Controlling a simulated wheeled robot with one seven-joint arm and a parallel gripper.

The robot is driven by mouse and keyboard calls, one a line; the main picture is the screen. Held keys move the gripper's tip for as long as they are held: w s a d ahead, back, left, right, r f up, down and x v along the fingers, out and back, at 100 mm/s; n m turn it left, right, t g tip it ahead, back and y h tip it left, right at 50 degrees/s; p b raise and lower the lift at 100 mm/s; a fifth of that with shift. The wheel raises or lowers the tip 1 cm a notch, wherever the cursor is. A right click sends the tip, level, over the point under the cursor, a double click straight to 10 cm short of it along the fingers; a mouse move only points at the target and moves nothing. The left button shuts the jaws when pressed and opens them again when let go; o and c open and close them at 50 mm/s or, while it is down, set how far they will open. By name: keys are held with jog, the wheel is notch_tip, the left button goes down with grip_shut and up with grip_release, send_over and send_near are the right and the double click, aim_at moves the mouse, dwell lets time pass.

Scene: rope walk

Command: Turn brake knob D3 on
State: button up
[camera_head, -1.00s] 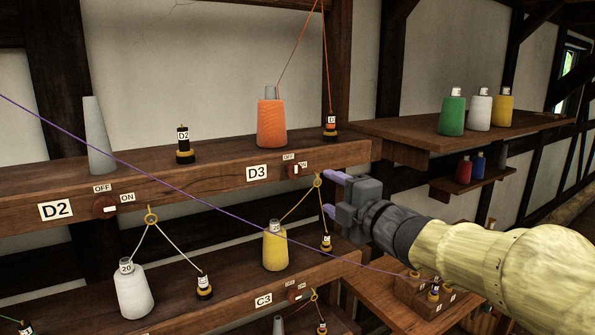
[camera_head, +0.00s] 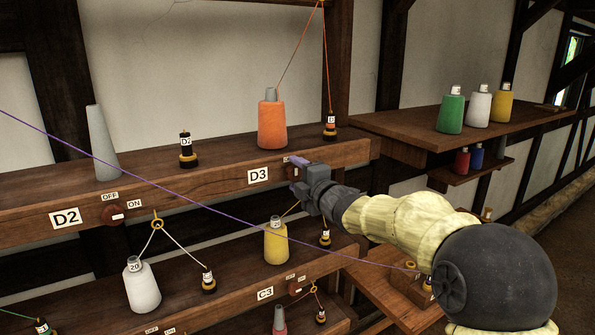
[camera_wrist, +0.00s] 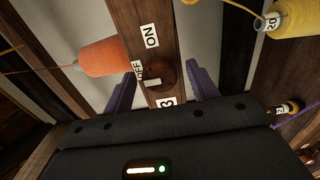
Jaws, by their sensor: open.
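Brake knob D3 is a round red-brown knob (camera_wrist: 163,74) on the front edge of the upper shelf beam. In the wrist view its white mark (camera_wrist: 152,82) lies on the side by the OFF label (camera_wrist: 139,70). The ON label (camera_wrist: 150,36) is farther along the beam. My gripper (camera_wrist: 163,76) is open, its two purple fingers on either side of the knob with gaps visible; I cannot tell whether they touch it. In the head view my gripper (camera_head: 296,162) covers the knob, just right of the D3 label (camera_head: 258,176).
An orange spool (camera_head: 272,125) and a small D-labelled bobbin (camera_head: 330,127) stand on the shelf above. Knob D2 (camera_head: 114,215) is at left. A yellow spool (camera_head: 276,242) is below. A purple thread (camera_head: 200,190) crosses in front of the shelves.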

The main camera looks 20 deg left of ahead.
jog(key=shift+c, duration=0.2)
jog(key=c, duration=0.9)
jog(key=shift+m, duration=0.4)
jog(key=m, duration=0.3)
jog(key=shift+b, duration=0.4)
jog(key=m, duration=0.5)
jog(key=shift+m, duration=0.3)
jog(key=m, duration=0.4)
jog(key=shift+m+p, duration=0.3)
jog(key=shift+p, duration=0.1)
jog(key=shift+f+m, duration=0.1)
jog(key=shift+m, duration=1.9)
